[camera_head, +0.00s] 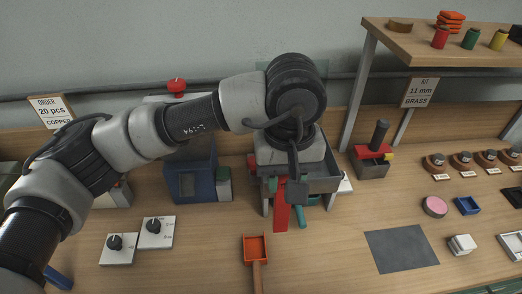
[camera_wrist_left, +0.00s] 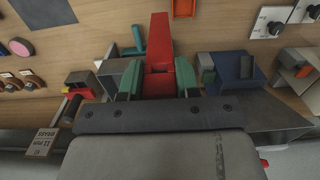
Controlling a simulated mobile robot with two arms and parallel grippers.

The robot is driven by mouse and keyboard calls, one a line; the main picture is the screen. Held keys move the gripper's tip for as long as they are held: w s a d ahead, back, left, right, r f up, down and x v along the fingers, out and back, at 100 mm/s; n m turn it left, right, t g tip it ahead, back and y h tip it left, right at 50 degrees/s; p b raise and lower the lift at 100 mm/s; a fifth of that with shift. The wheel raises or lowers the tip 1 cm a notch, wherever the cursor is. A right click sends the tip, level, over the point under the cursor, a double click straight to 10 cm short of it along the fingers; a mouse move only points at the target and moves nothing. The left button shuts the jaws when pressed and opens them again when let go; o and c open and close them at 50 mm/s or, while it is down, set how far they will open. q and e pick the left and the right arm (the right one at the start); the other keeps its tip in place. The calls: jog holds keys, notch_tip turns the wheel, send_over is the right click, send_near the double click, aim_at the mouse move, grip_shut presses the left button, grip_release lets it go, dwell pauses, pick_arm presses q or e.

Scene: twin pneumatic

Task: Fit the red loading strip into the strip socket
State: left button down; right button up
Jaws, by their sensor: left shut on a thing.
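The red loading strip (camera_head: 281,212) hangs below my left wrist in the head view, in front of a grey bench unit. In the left wrist view the strip (camera_wrist_left: 160,38) stands between the green-tipped fingers of my left gripper (camera_wrist_left: 159,82). The left gripper is shut on it; in the head view the gripper (camera_head: 285,186) is partly hidden by my wrist. The grey unit (camera_head: 320,183) is just behind the strip, and my arm covers much of it. I cannot make out the strip socket for certain. My right gripper is not in view.
A blue machine (camera_head: 190,178) stands left of the grey unit. A teal piece (camera_head: 301,216) sits right beside the strip. An orange scoop (camera_head: 256,249) lies in front. Two dial plates (camera_head: 155,232) are at left, a grey mat (camera_head: 401,249) at right. A shelf (camera_head: 440,45) is behind right.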

pick_arm(q)
jog(key=shift+s+d+r, duration=0.1)
jog(key=shift+s+r, duration=0.05)
jog(key=shift+s, duration=0.05)
jog(key=a+f, duration=0.2)
jog(key=a, duration=1.1)
jog(key=a+f, duration=0.3)
jog(key=a, duration=1)
jog(key=shift+w+a+f, duration=0.2)
jog(key=shift+w+f, duration=0.15)
jog(key=shift+w, duration=0.1)
